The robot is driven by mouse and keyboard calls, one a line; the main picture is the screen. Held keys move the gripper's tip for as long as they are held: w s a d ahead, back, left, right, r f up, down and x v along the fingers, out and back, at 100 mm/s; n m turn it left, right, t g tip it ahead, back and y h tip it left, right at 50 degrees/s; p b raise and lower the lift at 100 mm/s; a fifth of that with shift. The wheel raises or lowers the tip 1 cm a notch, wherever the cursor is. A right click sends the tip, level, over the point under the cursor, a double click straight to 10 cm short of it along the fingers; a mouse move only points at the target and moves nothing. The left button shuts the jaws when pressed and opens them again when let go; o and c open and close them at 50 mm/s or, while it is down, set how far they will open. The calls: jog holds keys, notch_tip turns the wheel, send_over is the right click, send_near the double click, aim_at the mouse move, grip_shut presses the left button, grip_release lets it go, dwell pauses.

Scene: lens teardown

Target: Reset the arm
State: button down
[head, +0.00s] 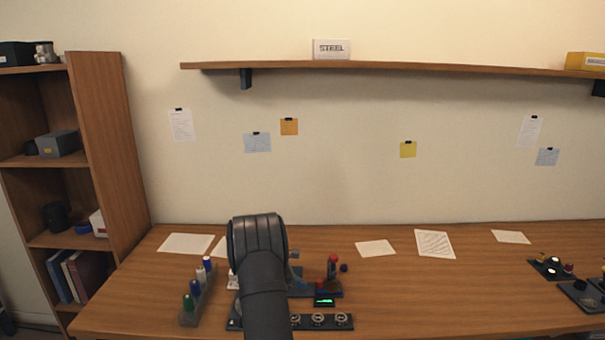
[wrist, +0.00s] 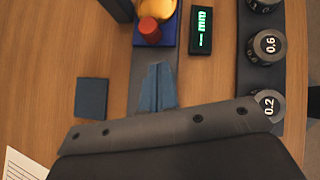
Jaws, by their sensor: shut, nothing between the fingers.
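My gripper (wrist: 175,132) fills the bottom of the wrist view as a dark body with a bolted grey edge. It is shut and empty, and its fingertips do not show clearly. It hangs over the bench fixture, near a blue-grey grooved block (wrist: 157,88) on a grey rail. I cannot tell the gap between them. In the head view my dark arm rises from the bottom centre and hides my gripper and part of the fixture.
A red knob (wrist: 150,27) stands on a blue base. In the head view, a rack of coloured bottles (head: 195,298) stands left; the bench's right-centre (head: 440,290) is clear.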

jog(key=shift+w+d, duration=0.25)
jog(key=shift+d, duration=0.65)
jog(key=shift+w+a, duration=0.25)
jog(key=shift+a, duration=0.9)
jog(key=shift+s, duration=0.1)
